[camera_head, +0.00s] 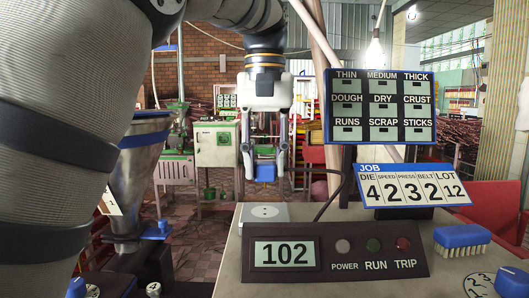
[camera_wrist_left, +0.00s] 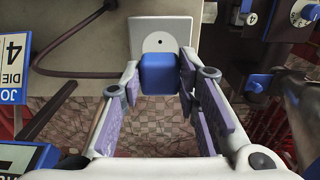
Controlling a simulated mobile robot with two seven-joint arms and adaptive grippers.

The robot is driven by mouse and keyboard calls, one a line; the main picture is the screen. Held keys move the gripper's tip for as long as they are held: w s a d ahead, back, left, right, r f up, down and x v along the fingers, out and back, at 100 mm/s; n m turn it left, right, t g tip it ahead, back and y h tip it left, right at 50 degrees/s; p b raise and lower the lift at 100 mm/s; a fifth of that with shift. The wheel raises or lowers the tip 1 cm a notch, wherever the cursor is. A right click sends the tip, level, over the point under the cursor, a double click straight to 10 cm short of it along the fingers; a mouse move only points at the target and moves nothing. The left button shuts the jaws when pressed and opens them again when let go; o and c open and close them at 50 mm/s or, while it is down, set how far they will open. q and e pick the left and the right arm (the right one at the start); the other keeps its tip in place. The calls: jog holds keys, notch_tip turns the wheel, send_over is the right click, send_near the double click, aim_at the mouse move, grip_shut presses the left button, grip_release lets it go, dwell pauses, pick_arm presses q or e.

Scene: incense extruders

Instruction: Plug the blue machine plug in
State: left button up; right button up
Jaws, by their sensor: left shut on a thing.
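The blue plug (camera_head: 265,172) is a small blue block held between the fingertips of my left gripper (camera_head: 265,176), which points down and is shut on it. In the head view the plug is above and apart from the white socket plate (camera_head: 264,212) on the bench. The plug's prongs are hidden. My right gripper is not in view.
A control panel (camera_head: 315,252) reading 102 stands in front of the socket. A dark cable (camera_head: 327,204) loops to its right. A label board (camera_head: 378,107), a JOB sign (camera_head: 413,186) and a blue brush (camera_head: 461,239) are at the right. A metal hopper (camera_head: 138,180) is at left.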

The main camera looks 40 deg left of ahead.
aim_at(265, 212)
pick_arm(q)
jog(key=shift+f, duration=2.3)
jog(key=shift+f, duration=0.6)
jog(key=o, duration=1.2)
jog(key=shift+c, duration=0.2)
notch_tip(265, 212, up, 11)
jog(key=shift+f, duration=0.1)
jog(key=shift+r, duration=0.65)
